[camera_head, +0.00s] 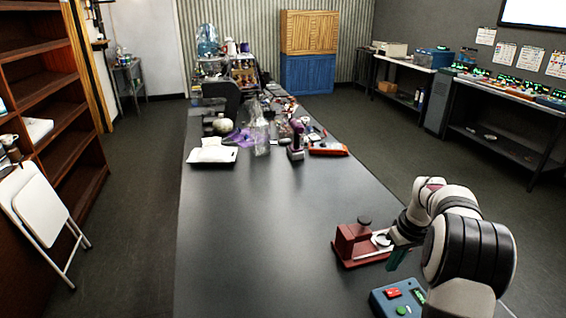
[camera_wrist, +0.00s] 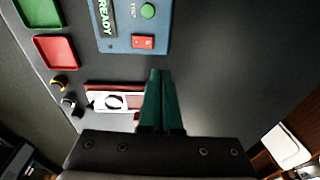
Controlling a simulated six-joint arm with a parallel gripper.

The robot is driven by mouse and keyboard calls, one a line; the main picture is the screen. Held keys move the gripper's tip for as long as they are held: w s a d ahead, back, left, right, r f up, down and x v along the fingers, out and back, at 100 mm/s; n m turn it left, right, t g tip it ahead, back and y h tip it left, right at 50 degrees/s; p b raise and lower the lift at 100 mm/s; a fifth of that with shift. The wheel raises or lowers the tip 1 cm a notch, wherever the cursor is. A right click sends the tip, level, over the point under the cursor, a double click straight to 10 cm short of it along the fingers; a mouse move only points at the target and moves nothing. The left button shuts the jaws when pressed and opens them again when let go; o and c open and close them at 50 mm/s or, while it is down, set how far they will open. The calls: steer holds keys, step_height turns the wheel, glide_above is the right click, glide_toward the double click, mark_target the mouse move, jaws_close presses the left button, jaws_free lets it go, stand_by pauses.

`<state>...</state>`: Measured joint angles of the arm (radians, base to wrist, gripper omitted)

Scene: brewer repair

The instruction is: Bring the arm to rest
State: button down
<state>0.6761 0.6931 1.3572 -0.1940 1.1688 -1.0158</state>
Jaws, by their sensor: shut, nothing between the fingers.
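My gripper (camera_wrist: 161,75) shows in the wrist view with its two green fingers together and nothing between them. In the head view my gripper (camera_head: 397,258) is partly hidden by my arm, above the right side of the table. A red fixture (camera_head: 352,243) with a dark knob on top stands just left of my gripper in the head view. It also shows in the wrist view (camera_wrist: 100,89), left of the fingers. A blue box (camera_head: 380,304) with a red switch and a green button lies near the table's front; the wrist view shows it too (camera_wrist: 120,42).
The black table (camera_head: 255,235) is bare in its middle. A white tray (camera_head: 212,156), a drill-like tool (camera_head: 296,142) and clutter stand toward its far end. Green (camera_wrist: 38,12) and red (camera_wrist: 55,51) trays lie at upper left in the wrist view. A folding chair (camera_head: 42,210) leans at left.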

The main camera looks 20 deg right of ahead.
steer(key=s+a+r+m, duration=0.1)
steer(key=s+a+r, duration=0.2)
steer(key=a, duration=0.5)
steer(key=s+a+r+m+y, duration=0.1)
steer(key=s+a+r, duration=0.3)
steer(key=a, duration=0.3)
steer(key=s+a+r, duration=0.3)
steer(key=a, duration=0.5)
steer(key=s+a+f+m+g, duration=0.1)
steer(key=s+a, duration=0.4)
steer(key=s, duration=0.3)
steer(key=s+a+f+m, duration=0.1)
steer(key=s+a, duration=0.3)
steer(key=s, duration=0.5)
steer(key=shift+s+a+f+m+g+y, duration=0.3)
steer(key=shift+a+f+m+g, duration=0.1)
steer(key=shift+m, duration=0.1)
steer(key=c, duration=1.5)
jaws_free()
steer(key=shift+c, duration=0.2)
